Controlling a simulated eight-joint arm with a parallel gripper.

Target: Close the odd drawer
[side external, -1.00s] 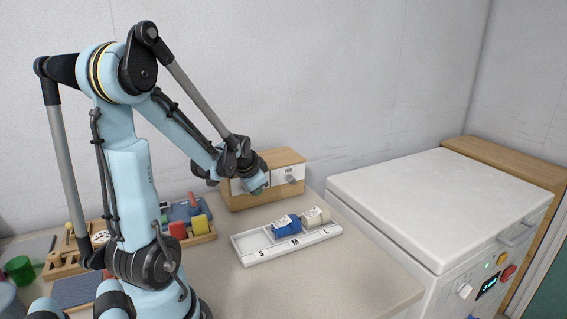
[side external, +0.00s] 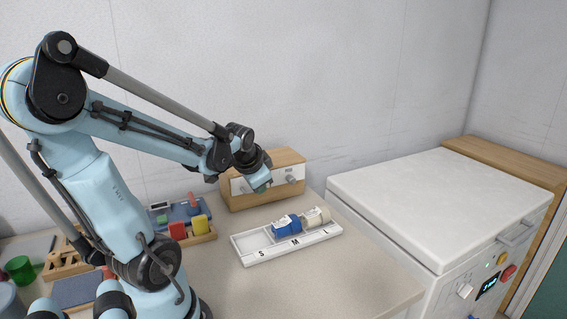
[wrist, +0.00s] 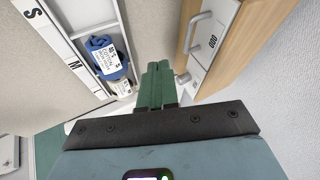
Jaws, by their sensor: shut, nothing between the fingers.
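A wooden drawer box (side external: 265,203) with white drawer fronts stands at the back of the table. In the wrist view the drawer front labelled like "ODD" (wrist: 211,42) is to the right of my fingers, with a bar handle (wrist: 195,33). A second front with a round knob (wrist: 184,78) lies beyond it. I cannot tell how far the labelled drawer stands out. My gripper (side external: 262,187) is in front of the box and partly hides its left front. Its green fingers (wrist: 154,72) are shut and empty, apart from the handle in the wrist view.
A white tray marked S, M, L (side external: 258,254) lies before the box, holding a blue roll (side external: 286,227) and a cream roll (side external: 317,215). Wooden trays with coloured blocks (side external: 200,225) are to the left. A white lidded machine (side external: 435,200) stands right.

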